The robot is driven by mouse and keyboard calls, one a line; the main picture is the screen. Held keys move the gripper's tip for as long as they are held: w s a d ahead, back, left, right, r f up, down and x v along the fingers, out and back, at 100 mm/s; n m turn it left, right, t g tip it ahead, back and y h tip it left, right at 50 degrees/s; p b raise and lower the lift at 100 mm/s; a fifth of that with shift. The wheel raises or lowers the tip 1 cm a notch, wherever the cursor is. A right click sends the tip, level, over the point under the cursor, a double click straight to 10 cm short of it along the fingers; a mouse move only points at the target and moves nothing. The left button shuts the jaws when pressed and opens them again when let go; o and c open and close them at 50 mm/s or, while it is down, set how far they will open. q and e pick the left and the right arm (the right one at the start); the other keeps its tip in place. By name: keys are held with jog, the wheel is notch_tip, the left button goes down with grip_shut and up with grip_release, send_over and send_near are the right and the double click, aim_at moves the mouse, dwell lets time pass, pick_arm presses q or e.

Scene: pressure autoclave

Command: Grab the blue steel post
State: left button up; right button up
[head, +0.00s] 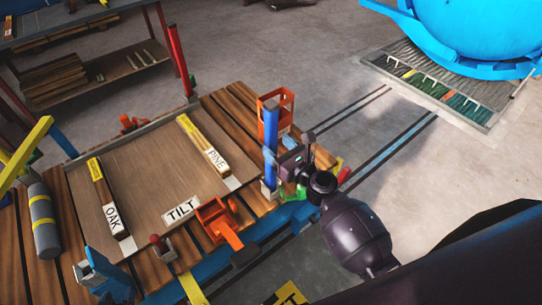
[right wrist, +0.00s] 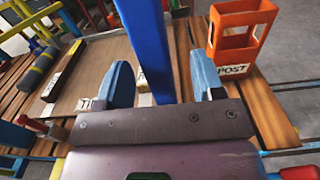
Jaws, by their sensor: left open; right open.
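The blue steel post (head: 271,128) stands upright near the right edge of the slatted wooden table, beside an orange holder (head: 286,98). In the right wrist view the post (right wrist: 148,45) runs down between my two blue fingers, and its lower part is hidden behind the gripper body. My right gripper (head: 279,158) is at the post's mid to lower part. Its fingers are open in the right wrist view (right wrist: 163,85), with gaps on both sides of the post. My left gripper is not in view.
The orange holder reads POST in the right wrist view (right wrist: 233,70). A tray (head: 150,170) with bars labelled OAK (head: 103,190) and PINE (head: 200,143) fills the table's middle. An orange clamp (head: 218,220) sits left of my gripper. A large blue vessel (head: 475,30) stands far right.

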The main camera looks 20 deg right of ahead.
aim_at(267, 139)
jog(key=shift+x, duration=2.35)
jog(key=shift+a+f, duration=0.1)
jog(key=shift+a, duration=0.1)
jog(key=shift+c, duration=0.2)
grip_shut()
